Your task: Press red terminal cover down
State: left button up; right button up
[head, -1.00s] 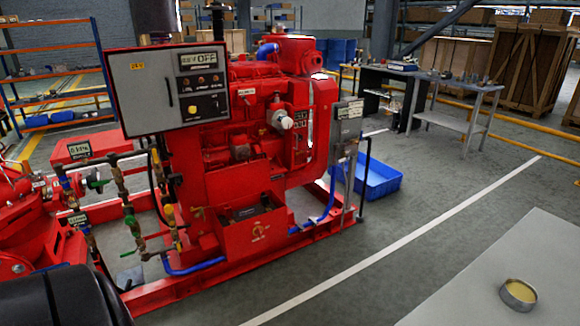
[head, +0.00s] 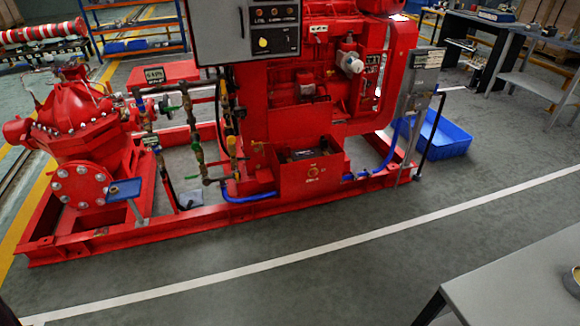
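The red pumpset (head: 330,95) stands on a red base frame across the middle of the head view. At its front is an open-topped red box (head: 308,178) with an orange round mark on its front. A dark battery-like block (head: 306,154) sits inside the box, mostly hidden by the walls. A red terminal cover is too small to make out there, so I cannot tell whether it is up or down. Neither of my grippers is in view.
A grey control panel (head: 245,30) hangs above the pipes. A blue crate (head: 440,135) lies on the floor to the right, behind a grey post box (head: 420,80). A grey table (head: 520,285) fills the lower right corner. The floor (head: 300,275) before the pumpset is clear.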

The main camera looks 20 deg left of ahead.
aim_at(286, 149)
jog(key=i+j+u, duration=0.4)
jog(key=i+j, duration=0.7)
jog(key=i, duration=0.2)
jog(key=i+j, duration=0.1)
jog(key=i, duration=0.55)
jog(key=i+j+z, duration=0.1)
jog(key=i, duration=0.6)
jog(key=i+j, duration=0.15)
jog(key=i, duration=0.5)
